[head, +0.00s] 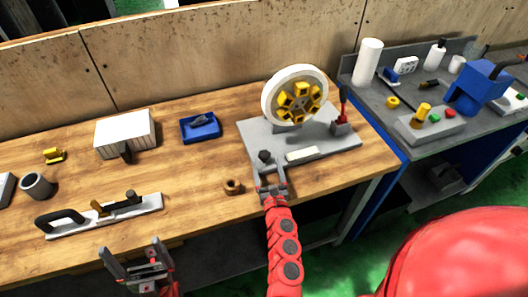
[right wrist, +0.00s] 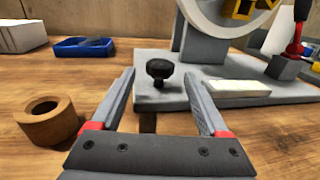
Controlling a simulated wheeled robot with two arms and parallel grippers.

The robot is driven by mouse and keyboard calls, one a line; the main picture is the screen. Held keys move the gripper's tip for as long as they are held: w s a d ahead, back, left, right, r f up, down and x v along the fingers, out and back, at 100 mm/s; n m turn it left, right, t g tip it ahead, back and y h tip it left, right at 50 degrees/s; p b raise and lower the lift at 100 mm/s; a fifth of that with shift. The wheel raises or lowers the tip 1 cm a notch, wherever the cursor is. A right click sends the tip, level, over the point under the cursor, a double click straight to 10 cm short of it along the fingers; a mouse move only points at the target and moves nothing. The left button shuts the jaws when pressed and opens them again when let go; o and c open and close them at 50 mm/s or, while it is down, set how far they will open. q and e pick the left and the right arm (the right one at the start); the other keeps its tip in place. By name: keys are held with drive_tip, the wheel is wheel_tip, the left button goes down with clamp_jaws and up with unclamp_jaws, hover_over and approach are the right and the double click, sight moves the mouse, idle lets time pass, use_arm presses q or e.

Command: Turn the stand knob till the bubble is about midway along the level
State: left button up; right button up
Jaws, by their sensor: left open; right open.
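The black stand knob (head: 264,156) sits at the front left corner of the grey stand (head: 343,148). In the right wrist view the knob (right wrist: 160,72) shows upright between the lines of my fingers, near their tips. The pale level (head: 302,155) lies on the stand to the right of the knob; it also shows in the right wrist view (right wrist: 238,88). Its bubble is too small to make out. My right gripper (head: 268,172) is open and empty, just in front of the knob. My left gripper (head: 136,258) is open and empty, in front of the table edge.
A brown ring (head: 233,187) lies left of my right gripper. A blue tray (head: 200,127), white block (head: 125,132) and long-handled tool (head: 105,214) lie further left. Bare wood separates them.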

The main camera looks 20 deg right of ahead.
sight(268, 159)
drive_tip(key=w, duration=0.5)
drive_tip(key=shift+w+d, duration=0.3)
drive_tip(key=shift+d, duration=0.1)
clamp_jaws()
drive_tip(key=y+p, duration=0.1)
drive_tip(key=n+y, duration=0.1)
drive_tip(key=shift+d+r+n+y+p, duration=0.2)
drive_tip(key=shift+r+n+y+p, duration=0.1)
drive_tip(key=shift+p, duration=0.1)
drive_tip(key=n+y+p, duration=0.1)
drive_tip(key=y, duration=0.1)
drive_tip(key=shift+f+n+y, duration=0.1)
drive_tip(key=shift+n+y, duration=0.2)
drive_tip(key=shift+n, duration=0.1)
drive_tip(key=shift+a+f+n+y, duration=0.1)
drive_tip(key=shift+a+n+y, duration=0.15)
drive_tip(key=shift+n+y, duration=0.7)
drive_tip(key=shift+m+y, duration=0.25)
unclamp_jaws()
